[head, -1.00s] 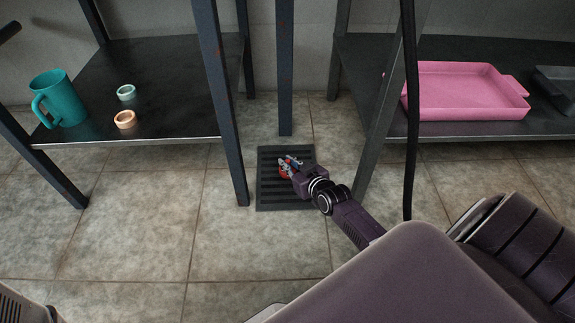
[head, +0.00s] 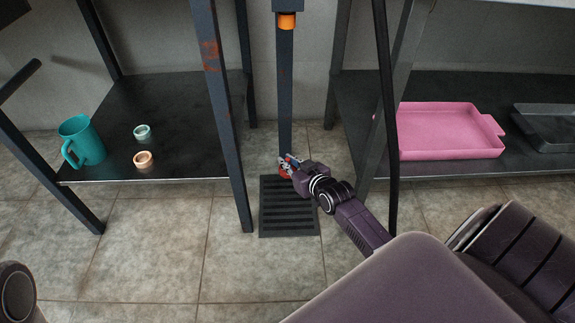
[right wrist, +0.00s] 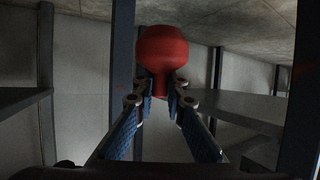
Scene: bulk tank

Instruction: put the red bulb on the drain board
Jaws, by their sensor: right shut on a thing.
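The red bulb (right wrist: 163,48) is held between the fingertips of my right gripper (right wrist: 161,88), its rounded end pointing away from the gripper in the right wrist view. In the head view my right gripper (head: 289,165) is shut on the bulb, which shows only as a small red patch (head: 284,173) partly hidden by the fingers. It appears in front of the far edge of a dark slatted grate (head: 289,213) on the floor. I cannot tell whether this grate is the drain board. My left gripper is not in view.
A dark shelf (head: 190,163) at left holds a teal mug (head: 84,142), a pale green ring (head: 142,132) and an orange ring (head: 143,159). A pink tray (head: 450,130) and a grey tray (head: 548,128) lie on the right shelf. Metal legs and a black hose (head: 386,120) stand nearby.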

